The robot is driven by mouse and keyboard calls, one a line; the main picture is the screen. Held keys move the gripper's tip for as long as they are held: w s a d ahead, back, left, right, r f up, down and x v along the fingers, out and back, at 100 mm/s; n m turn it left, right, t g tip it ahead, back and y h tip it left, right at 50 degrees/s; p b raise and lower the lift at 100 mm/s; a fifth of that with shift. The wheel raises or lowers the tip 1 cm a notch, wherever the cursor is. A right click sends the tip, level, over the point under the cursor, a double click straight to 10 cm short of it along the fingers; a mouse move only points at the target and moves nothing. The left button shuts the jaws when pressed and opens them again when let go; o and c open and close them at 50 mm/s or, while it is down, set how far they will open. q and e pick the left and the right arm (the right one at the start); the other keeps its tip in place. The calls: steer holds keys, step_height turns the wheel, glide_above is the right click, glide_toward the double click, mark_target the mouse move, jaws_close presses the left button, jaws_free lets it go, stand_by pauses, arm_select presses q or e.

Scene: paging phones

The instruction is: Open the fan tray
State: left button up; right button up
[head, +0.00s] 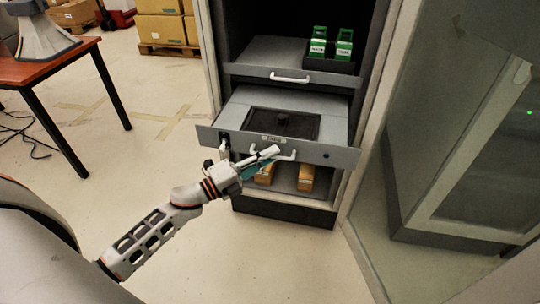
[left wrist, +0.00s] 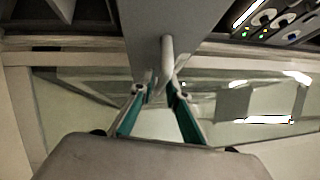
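The fan tray (head: 238,118) is a grey drawer with a black fan panel (head: 283,124) in its top. It is pulled well out of the cabinet. Its white handle (head: 288,156) is on the front face. My left gripper (head: 268,160) is at the left part of this handle. In the left wrist view, the handle (left wrist: 167,55) runs down toward the space between the two teal-padded fingers (left wrist: 159,92). A gap shows between the fingers, and they look open around the handle. Whether a finger touches it is unclear. My right gripper is out of view.
Above is another grey drawer (head: 290,78) with green-topped items (head: 344,45). Below is a shelf with orange-brown boxes (head: 305,178). A glass door (head: 440,150) stands at the right. A red-brown table (head: 45,67) is at the left; floor between is clear.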

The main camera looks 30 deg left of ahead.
arm_select(q)
steer(key=v, duration=1.2)
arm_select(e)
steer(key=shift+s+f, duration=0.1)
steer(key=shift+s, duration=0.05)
arm_select(q)
steer(key=shift+w, duration=0.1)
steer(key=s+d+f+n+g+y+p, duration=0.3)
steer(key=s+d+f+n, duration=0.3)
steer(key=n, duration=0.5)
steer(key=s+d+f+n+g+y+p, duration=0.3)
steer(key=s+d+f+n, duration=0.3)
steer(key=s+f+n, duration=0.2)
steer(key=s+n+y+p, duration=0.1)
steer(key=s+n, duration=0.1)
steer(key=s, duration=0.1)
steer(key=shift+s+d+f+n+y+p, duration=0.25)
steer(key=shift+s+f+n+y+p, duration=0.05)
steer(key=shift+f+n+y+p, duration=0.1)
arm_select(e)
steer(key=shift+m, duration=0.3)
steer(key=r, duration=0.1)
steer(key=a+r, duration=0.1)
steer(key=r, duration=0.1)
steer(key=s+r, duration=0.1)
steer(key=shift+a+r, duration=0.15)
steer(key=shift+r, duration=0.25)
